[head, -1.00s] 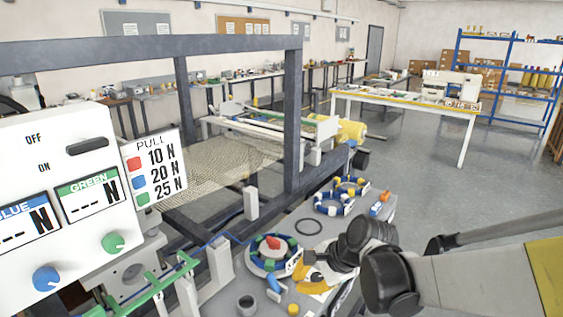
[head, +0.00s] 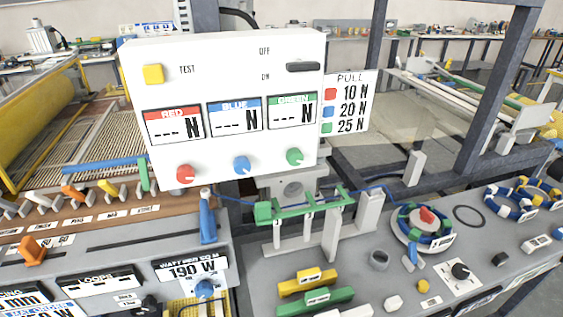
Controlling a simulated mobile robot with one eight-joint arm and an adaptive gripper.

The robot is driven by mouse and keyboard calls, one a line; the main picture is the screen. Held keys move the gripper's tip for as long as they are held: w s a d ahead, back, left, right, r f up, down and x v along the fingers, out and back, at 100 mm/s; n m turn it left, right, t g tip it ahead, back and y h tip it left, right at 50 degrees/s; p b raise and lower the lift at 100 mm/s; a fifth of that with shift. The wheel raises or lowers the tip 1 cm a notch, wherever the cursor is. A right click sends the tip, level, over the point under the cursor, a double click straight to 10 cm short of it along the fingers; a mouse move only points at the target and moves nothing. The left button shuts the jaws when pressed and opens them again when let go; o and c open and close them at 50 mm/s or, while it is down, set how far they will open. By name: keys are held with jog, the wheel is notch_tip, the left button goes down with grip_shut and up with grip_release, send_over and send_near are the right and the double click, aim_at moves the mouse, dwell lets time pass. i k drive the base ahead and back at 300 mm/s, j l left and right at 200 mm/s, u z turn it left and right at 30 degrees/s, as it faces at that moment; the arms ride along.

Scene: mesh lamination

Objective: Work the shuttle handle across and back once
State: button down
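I cannot tell for sure which part is the shuttle handle. In the head view, a blue upright lever (head: 207,218) stands at the right end of a brown rail (head: 110,212). A long blue bar (head: 103,164) lies above that rail, with a green upright piece (head: 144,175) near its right end. Several coloured levers (head: 108,188) stand along the rail, and an orange handle (head: 32,251) sits on the panel in front. My gripper is not in view.
A white control box (head: 230,100) with red, blue and green displays stands in the middle. A green guide frame (head: 305,207) is below it. A dark frame post (head: 498,90) rises at right.

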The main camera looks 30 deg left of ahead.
aim_at(208, 226)
jog(key=u, duration=2.1)
